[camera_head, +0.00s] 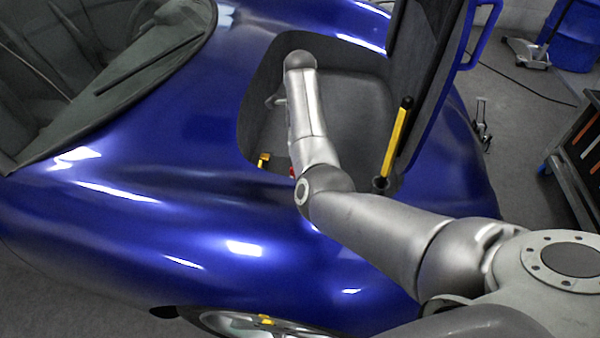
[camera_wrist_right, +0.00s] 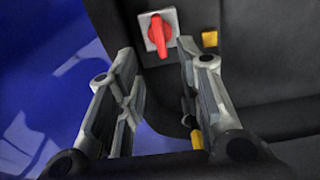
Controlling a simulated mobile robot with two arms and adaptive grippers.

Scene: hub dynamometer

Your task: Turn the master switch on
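The master switch (camera_wrist_right: 161,36) is a red rotary handle on a pale square plate, in the upper middle of the right wrist view. Its handle points roughly up and down in that picture, slightly tilted. My right gripper (camera_wrist_right: 157,66) is open and empty, with its fingers spread on either side below the switch and apart from it. In the head view only a small red bit of the switch (camera_head: 292,172) shows beside my right arm. That arm reaches into the open compartment and hides most of its gripper. My left gripper is not in view.
The blue car body (camera_head: 180,200) surrounds the dark compartment (camera_head: 355,100). A raised lid (camera_head: 430,70) and a yellow-and-black strut (camera_head: 396,140) stand to the right of my arm. A small yellow part (camera_head: 263,160) sits near the switch, also in the wrist view (camera_wrist_right: 209,39).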

